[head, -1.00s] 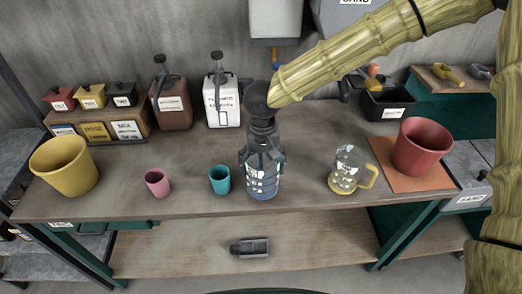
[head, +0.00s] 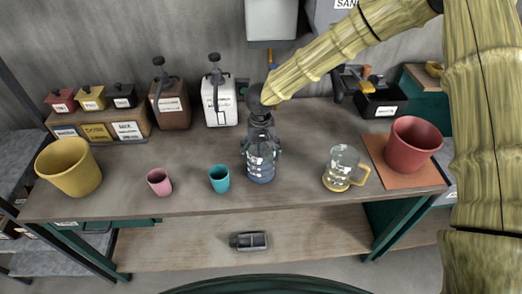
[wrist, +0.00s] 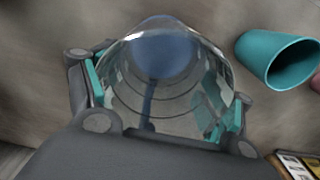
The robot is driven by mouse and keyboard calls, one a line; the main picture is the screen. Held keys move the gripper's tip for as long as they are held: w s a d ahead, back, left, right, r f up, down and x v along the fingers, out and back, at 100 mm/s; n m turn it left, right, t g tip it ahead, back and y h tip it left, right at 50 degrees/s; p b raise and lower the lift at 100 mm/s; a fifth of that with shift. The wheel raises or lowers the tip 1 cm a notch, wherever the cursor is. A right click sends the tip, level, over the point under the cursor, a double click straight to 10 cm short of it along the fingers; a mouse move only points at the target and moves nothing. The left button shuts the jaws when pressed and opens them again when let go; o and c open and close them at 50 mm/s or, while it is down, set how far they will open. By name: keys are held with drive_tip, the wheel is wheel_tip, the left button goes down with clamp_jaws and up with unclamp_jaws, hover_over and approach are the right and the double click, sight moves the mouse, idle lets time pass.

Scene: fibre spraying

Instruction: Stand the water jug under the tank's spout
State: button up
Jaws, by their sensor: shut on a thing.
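The water jug (head: 261,170) is a clear ribbed vessel with a blue base, upright over the middle of the bench in the head view. My gripper (head: 261,146) comes down from above and is shut around it. In the wrist view, the teal-padded fingers of my gripper (wrist: 166,98) lie on both sides of the clear jug wall (wrist: 150,100), and its blue bottom shows. I cannot tell whether the jug touches the bench. The white tank (head: 271,20) hangs on the back wall, behind the jug. Its spout (head: 270,56) is partly hidden by my arm.
A teal cup (head: 219,179) stands close left of the jug, with a pink cup (head: 159,181) beyond. A glass jug with a yellow handle (head: 342,168) stands right. White (head: 220,102) and brown (head: 170,104) canisters stand at the back left. The bench (head: 300,120) is bare behind the jug.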

idle(0.3)
drive_tip(key=o, duration=1.3)
drive_tip(key=shift+f, duration=0.1)
